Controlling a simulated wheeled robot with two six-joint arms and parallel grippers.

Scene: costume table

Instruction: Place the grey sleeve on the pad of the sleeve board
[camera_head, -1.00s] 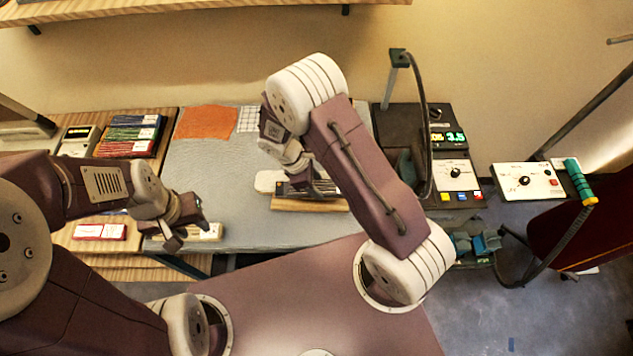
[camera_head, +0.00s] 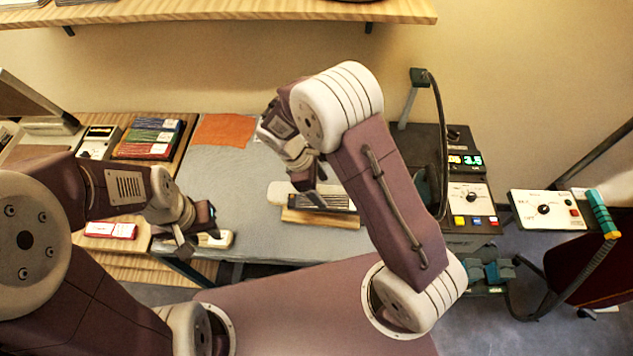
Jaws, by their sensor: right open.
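The sleeve board (camera_head: 322,219) stands on the grey table top, with a wooden base and a pale pad (camera_head: 281,194) whose rounded end shows at the left. A grey striped piece, apparently the grey sleeve (camera_head: 332,202), lies on the pad's right part. My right gripper (camera_head: 316,190) is open, pointing down just above the board at the sleeve's left side. It hides part of the pad, and I cannot tell whether it touches the sleeve. My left gripper (camera_head: 198,230) looks open and empty near the table's front left edge, well apart from the board.
An orange cloth (camera_head: 224,130) lies at the back of the table (camera_head: 225,180). A box of coloured packs (camera_head: 150,138) stands at the left. A white block (camera_head: 217,239) lies beside my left gripper. A control unit (camera_head: 466,195) stands at the right. The table's middle left is clear.

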